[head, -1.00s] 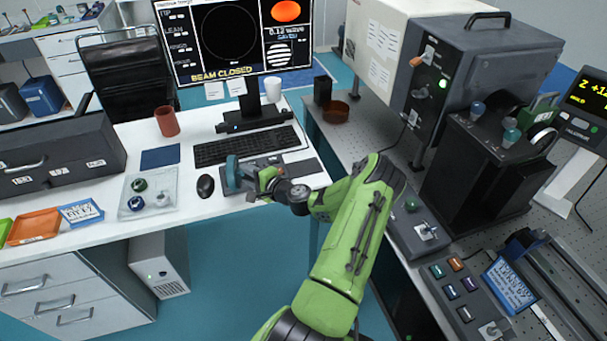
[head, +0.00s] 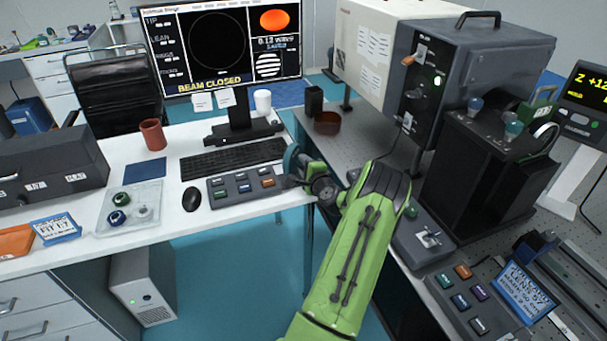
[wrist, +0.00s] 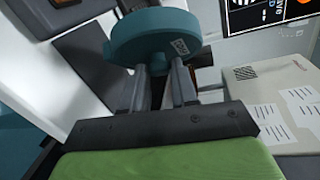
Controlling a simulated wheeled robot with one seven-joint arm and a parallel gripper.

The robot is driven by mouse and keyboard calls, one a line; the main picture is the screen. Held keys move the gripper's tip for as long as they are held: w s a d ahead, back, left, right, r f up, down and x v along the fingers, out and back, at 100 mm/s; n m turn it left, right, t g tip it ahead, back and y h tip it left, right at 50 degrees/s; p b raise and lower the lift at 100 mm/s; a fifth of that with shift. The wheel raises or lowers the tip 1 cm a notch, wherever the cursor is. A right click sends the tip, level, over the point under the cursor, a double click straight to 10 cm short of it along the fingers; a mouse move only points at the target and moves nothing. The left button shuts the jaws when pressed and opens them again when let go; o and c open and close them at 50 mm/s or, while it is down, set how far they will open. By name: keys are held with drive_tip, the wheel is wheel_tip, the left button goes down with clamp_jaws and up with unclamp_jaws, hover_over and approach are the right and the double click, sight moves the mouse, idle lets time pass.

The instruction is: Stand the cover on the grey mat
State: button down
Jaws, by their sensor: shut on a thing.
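The cover is a teal round disc (head: 291,160) with a small label on its rim; it fills the top middle of the wrist view (wrist: 155,38). My gripper (head: 303,172) is shut on it. In the wrist view both fingers (wrist: 160,82) reach up to the disc's lower edge. The disc is held up near the right end of the desk, by the gap to the optical table.
A button box (head: 241,187), mouse (head: 191,199), keyboard (head: 232,158) and monitor (head: 225,45) stand on the desk. A brown dish (head: 327,123) and black cup (head: 314,100) stand on the optical table (head: 365,140). A grey instrument cabinet (head: 470,75) rises behind my arm.

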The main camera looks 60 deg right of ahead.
drive_tip(key=shift+f, duration=0.95)
drive_tip(key=shift+r, duration=0.1)
drive_tip(key=c, duration=1.3)
unclamp_jaws()
drive_tip(key=shift+f, duration=0.2)
drive_tip(key=o, duration=0.4)
drive_tip(key=shift+o, duration=0.2)
drive_tip(key=shift+r, duration=0.1)
